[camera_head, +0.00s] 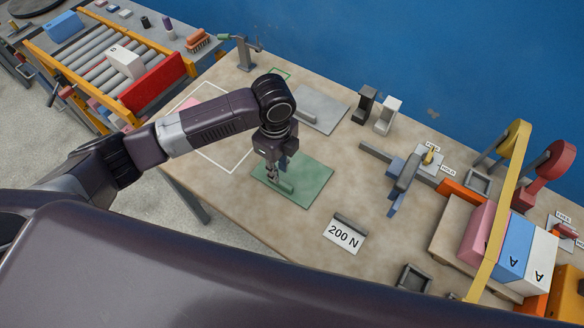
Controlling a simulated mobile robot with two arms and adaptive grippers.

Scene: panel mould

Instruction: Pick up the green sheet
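The green sheet (312,182) lies on the brown table, near the middle of the head view. A raised green bar (284,186) shows on its left part. My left gripper (272,176) points down over the left part of the sheet, with its fingertips at the bar's upper end. The fingers are small and dark here, and I cannot tell whether they are closed on the bar or only beside it. The gripper and wrist hide part of the sheet's upper left edge. My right gripper is not in view.
A grey sheet (326,104) lies behind the green one. A white outline (228,172) is marked to the left. A "200 N" card (343,237) lies in front.

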